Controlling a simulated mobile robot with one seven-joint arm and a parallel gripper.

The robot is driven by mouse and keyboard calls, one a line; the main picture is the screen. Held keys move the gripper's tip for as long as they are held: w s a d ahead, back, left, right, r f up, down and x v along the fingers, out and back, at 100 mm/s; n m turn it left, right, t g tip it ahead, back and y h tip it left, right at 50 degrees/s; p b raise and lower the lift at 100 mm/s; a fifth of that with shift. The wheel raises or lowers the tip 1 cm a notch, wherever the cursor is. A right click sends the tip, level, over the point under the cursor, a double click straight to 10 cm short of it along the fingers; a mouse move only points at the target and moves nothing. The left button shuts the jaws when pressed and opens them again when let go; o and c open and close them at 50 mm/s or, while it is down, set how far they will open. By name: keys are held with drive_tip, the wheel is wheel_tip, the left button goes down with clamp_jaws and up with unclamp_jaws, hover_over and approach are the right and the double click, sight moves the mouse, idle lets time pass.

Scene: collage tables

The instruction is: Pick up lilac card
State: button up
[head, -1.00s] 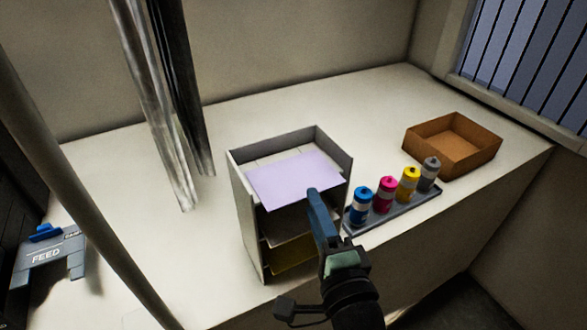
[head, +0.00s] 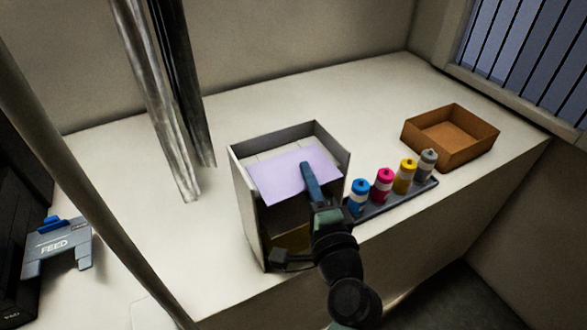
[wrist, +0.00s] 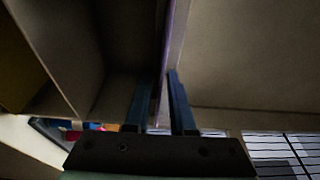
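The lilac card (head: 290,174) lies flat on the top level of a grey shelf rack (head: 242,212), with its front edge overhanging a little. My gripper (head: 307,168) comes from the front right, with one blue finger over the card's right part. In the wrist view the card shows edge-on as a thin purple strip (wrist: 166,42). It runs between the two blue fingers of my gripper (wrist: 159,80), which stand apart on either side of it. A gap shows between the fingers, so they are not closed on the card. The lower finger is hidden in the head view.
A yellow sheet (head: 288,240) lies on a lower shelf. A tray (head: 402,197) with several colored bottles stands right of the rack. A brown open box (head: 468,152) is farther right. A grey FEED piece (head: 58,247) is at left.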

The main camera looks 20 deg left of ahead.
clamp_jaws()
